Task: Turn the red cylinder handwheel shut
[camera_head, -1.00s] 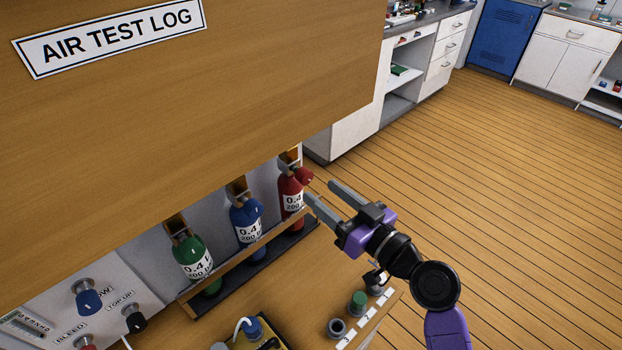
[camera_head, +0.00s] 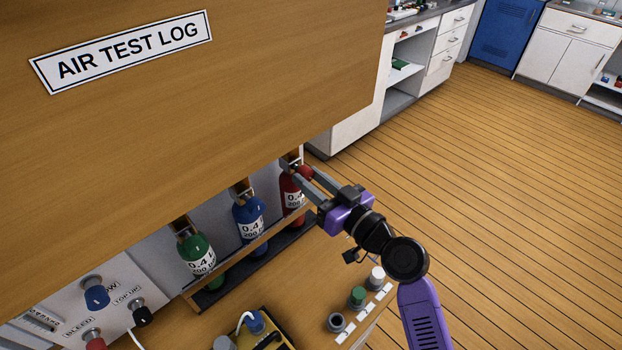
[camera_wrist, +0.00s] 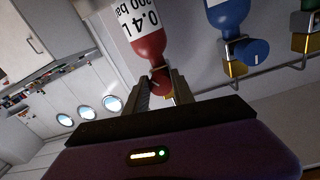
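The red cylinder (camera_head: 291,193) stands at the right end of the rack, partly behind my gripper. Its red handwheel (camera_head: 304,171) faces out at the top. My gripper (camera_head: 307,174) reaches it with its fingers apart, one on each side of the handwheel. In the wrist view the red cylinder (camera_wrist: 150,46) hangs upside down in the picture, and its handwheel (camera_wrist: 159,84) lies between the fingertips. A small gap seems to remain; I cannot tell whether a finger touches it.
A blue cylinder (camera_head: 249,217) and a green cylinder (camera_head: 198,253) stand to the left in the same rack. The wooden board with the AIR TEST LOG sign (camera_head: 122,52) overhangs them. Small caps stand on the bench below. Open floor (camera_head: 480,200) lies to the right.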

